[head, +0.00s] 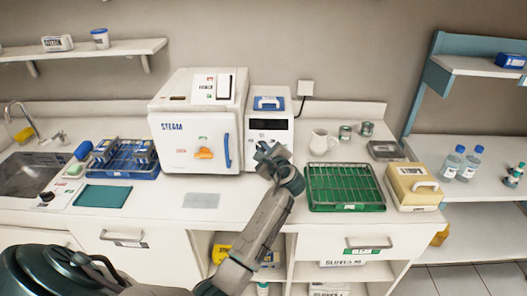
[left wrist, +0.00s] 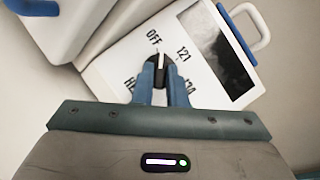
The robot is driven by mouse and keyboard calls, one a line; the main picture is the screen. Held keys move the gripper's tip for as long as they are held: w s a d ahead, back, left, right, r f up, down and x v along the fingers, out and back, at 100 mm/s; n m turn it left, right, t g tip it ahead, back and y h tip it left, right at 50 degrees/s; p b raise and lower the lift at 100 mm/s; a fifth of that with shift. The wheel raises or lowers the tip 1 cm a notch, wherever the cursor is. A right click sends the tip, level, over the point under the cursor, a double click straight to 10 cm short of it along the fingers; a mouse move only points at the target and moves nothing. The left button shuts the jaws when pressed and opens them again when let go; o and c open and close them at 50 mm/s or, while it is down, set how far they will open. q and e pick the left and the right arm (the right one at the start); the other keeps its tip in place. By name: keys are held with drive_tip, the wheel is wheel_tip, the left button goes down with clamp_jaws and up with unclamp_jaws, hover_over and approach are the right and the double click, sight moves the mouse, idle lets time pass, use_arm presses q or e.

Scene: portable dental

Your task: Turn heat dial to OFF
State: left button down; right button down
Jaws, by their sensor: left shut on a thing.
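The heat dial (left wrist: 160,63) is a small black knob with a white pointer line on the front panel of a white unit (head: 285,102). In the left wrist view, labels OFF, 121 and a partly hidden 134 and "HE..." surround it. The pointer's upper end is towards OFF, though exact alignment is hard to tell. My left gripper (left wrist: 161,80) is shut on the dial, one blue-grey finger on each side. In the head view my left gripper (head: 268,152) covers the dial. My right gripper is out of view.
The white STEAM box (head: 175,150), with an orange knob and blue handle, stands close left of the unit. A green rack tray (head: 345,208) is right of my arm. A white mug (head: 322,143) stands behind it. The counter front between a blue rack (head: 140,172) and my arm is mostly clear.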

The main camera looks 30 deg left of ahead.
use_arm(q)
drive_tip(key=shift+r+n+g, duration=0.15)
drive_tip(key=shift+n+g, duration=0.35)
drive_tip(key=shift+n, duration=0.6)
drive_tip(key=c, duration=1.5)
unclamp_jaws()
drive_tip(key=shift+o, duration=0.2)
drive_tip(key=shift+d, duration=0.25)
drive_tip(key=b+v, duration=0.2)
drive_tip(key=v, duration=0.8)
drive_tip(key=shift+b, duration=0.3)
